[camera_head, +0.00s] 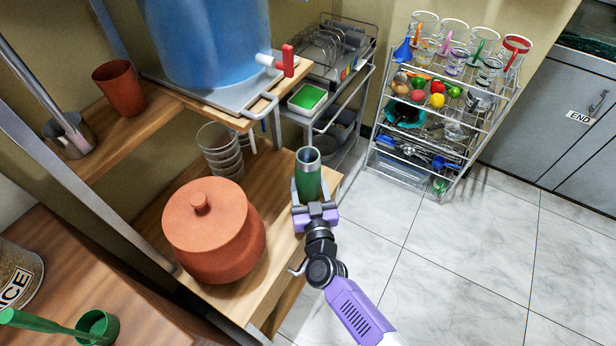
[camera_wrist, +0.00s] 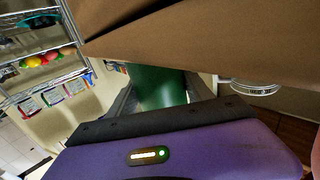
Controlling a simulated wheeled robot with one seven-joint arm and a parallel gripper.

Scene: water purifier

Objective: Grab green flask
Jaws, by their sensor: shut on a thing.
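The green flask (camera_head: 308,175) is a green cylinder with a silver rim and an open top. In the head view it stands upright at the right end of the wooden shelf. My gripper (camera_head: 308,192) has its fingers on either side of the flask and is shut on it.
A lidded clay pot (camera_head: 213,230) and stacked glasses (camera_head: 221,150) stand on the same wooden shelf (camera_head: 265,180), left of the flask. A blue water container (camera_head: 208,45) with a red tap (camera_head: 287,61) is above. A wire rack (camera_head: 445,100) stands right, beyond clear tiled floor.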

